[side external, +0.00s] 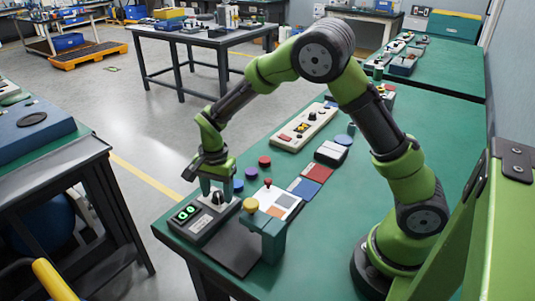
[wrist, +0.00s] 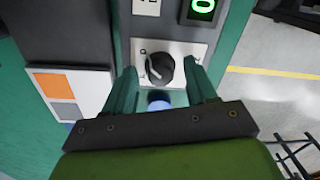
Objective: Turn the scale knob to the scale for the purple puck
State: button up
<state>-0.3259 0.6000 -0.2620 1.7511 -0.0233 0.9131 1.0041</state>
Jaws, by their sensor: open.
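The scale knob (wrist: 160,69) is black and round, with a white pointer mark on its left side aimed up and left in the wrist view. It sits on a pale plate of the grey control box (side external: 202,222), which has a lit green display (side external: 187,212); part of the display also shows in the wrist view (wrist: 202,7). My gripper (side external: 217,187) is open above the box, with its teal fingers (wrist: 163,82) on either side of the knob and visible gaps between. Small dial markings are unreadable.
A panel with orange and grey squares (wrist: 62,85) lies left in the wrist view.

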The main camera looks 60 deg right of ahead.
jog(key=c, duration=1)
jog(key=shift+c, duration=0.2)
jog(key=shift+n, duration=0.4)
jog(key=n, duration=0.3)
jog(key=shift+r+n, duration=0.1)
jog(key=shift+n, duration=0.3)
jog(key=n, duration=0.3)
jog(key=shift+d+n, duration=0.1)
jog(key=shift+n, duration=0.2)
jog(key=n, duration=0.4)
jog(key=shift+n, duration=1.8)
